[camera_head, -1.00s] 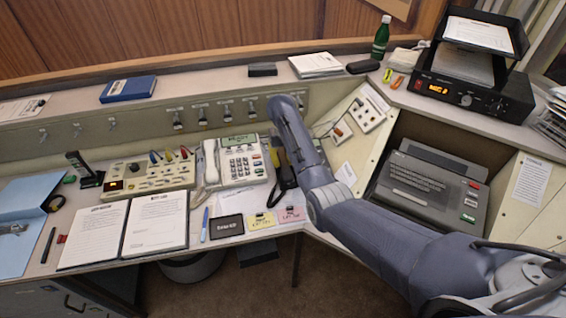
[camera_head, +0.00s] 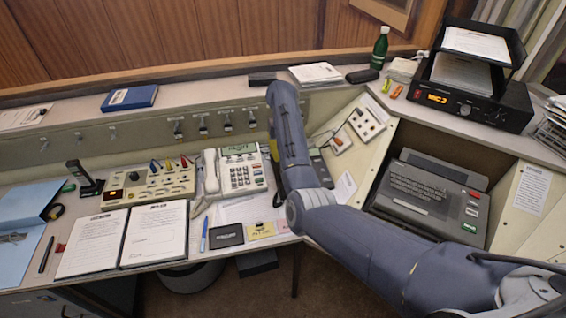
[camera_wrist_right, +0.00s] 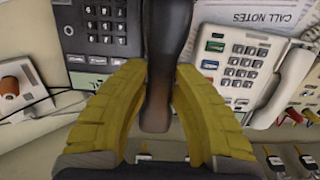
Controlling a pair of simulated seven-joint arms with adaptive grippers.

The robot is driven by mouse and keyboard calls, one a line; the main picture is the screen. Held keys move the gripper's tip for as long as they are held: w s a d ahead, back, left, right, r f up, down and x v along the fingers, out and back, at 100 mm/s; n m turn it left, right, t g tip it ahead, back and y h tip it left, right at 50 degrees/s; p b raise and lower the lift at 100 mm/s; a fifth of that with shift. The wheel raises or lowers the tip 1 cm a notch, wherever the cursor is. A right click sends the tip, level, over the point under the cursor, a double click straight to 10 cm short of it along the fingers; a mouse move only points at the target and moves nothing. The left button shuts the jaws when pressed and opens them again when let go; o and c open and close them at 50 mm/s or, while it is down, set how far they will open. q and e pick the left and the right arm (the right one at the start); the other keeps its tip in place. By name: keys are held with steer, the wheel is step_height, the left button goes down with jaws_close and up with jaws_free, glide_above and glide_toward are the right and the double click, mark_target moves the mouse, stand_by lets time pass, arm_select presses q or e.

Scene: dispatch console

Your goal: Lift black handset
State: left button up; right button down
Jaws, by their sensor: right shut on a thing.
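The black handset (camera_wrist_right: 167,38) stands out in the right wrist view as a dark bar running from the top edge down between my yellow fingers. My right gripper (camera_wrist_right: 162,72) is shut on it, one finger on each side. The handset looks raised above the desk, but its upper end is cut off by the frame. The dark phone base (camera_wrist_right: 95,32) with its keypad is beside it; the base also shows partly in the head view (camera_head: 320,168). In the head view my right forearm hides the gripper and handset. My left gripper is not in view.
A white desk phone (camera_head: 240,172) stands left of my right arm. A beige switch panel (camera_head: 148,182) and open papers (camera_head: 152,234) lie further left. A grey typing machine (camera_head: 432,195) sits in the right-hand recess. A raised shelf runs behind.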

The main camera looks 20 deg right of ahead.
steer(key=shift+r, duration=3.6)
